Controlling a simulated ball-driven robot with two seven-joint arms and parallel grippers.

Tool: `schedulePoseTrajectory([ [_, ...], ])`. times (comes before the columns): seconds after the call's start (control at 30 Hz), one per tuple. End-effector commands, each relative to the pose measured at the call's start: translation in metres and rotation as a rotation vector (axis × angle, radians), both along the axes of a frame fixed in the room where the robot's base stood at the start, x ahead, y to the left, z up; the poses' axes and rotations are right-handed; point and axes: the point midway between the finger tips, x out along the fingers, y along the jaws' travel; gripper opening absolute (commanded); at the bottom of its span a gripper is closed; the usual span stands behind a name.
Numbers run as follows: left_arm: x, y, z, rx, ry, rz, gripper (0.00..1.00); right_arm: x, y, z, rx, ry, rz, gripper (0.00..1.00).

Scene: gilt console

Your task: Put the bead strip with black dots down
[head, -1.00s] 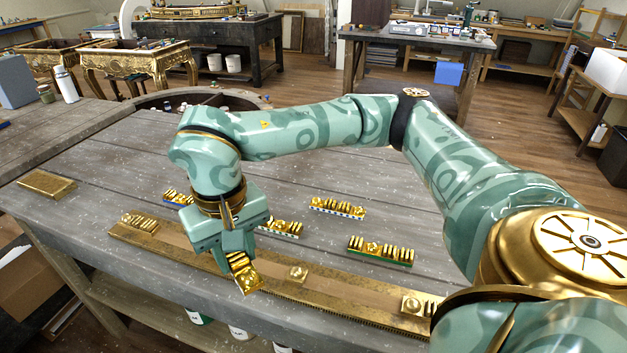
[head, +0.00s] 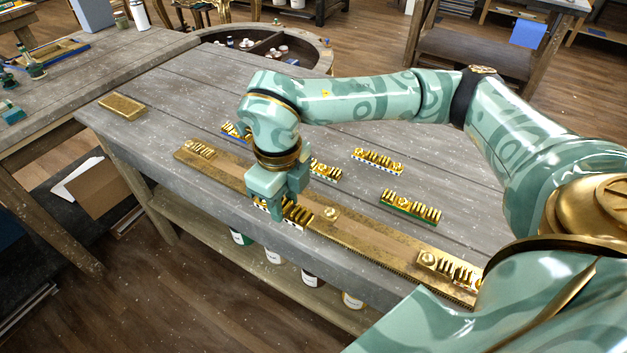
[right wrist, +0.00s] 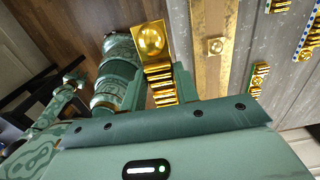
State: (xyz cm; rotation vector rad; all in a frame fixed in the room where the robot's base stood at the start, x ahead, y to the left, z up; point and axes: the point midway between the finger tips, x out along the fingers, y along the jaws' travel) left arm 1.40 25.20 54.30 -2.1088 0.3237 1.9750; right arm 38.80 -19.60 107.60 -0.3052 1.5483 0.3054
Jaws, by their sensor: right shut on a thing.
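My right gripper (head: 279,208) is shut on a gold bead strip (head: 298,213), at the front edge of a long gilt rail (head: 350,237). The strip has a light edge with dark marks, too small to read surely as dots. It lies roughly along the rail; I cannot tell whether it touches it. In the right wrist view the held strip (right wrist: 160,84) shows a domed square end and several ribs between the fingers, with the rail (right wrist: 207,75) to the right.
Raised gold pieces sit at the rail's left (head: 201,148) and right (head: 450,268). A gold block (head: 122,106) lies far left.

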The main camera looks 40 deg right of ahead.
Motion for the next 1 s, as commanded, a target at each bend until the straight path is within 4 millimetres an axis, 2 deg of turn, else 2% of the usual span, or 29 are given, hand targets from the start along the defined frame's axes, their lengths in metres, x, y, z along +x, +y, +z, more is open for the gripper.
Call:
schedulePoseTrajectory([
  [0.23, -0.001, 0.002, -0.007, 0.002, 0.003, -0.002, 0.36, 0.047, -0.055, -0.035, -0.002, 0.002, -0.007, 0.06],
  [0.4, -0.002, 0.001, -0.015, 0.002, 0.006, -0.002, 0.36, 0.065, -0.075, -0.070, -0.001, 0.005, 0.000, 0.06],
  [0.67, -0.002, 0.001, -0.019, 0.001, 0.007, -0.002, 0.36, 0.076, -0.087, -0.087, 0.000, 0.001, 0.001, 0.06],
  [0.9, -0.003, 0.001, -0.027, 0.001, 0.010, -0.002, 0.36, 0.078, -0.090, -0.122, -0.001, 0.004, 0.004, 0.06],
  [1.0, -0.003, 0.001, -0.027, 0.001, 0.010, -0.002, 0.36, 0.079, -0.090, -0.122, 0.000, 0.001, 0.004, 0.06],
])
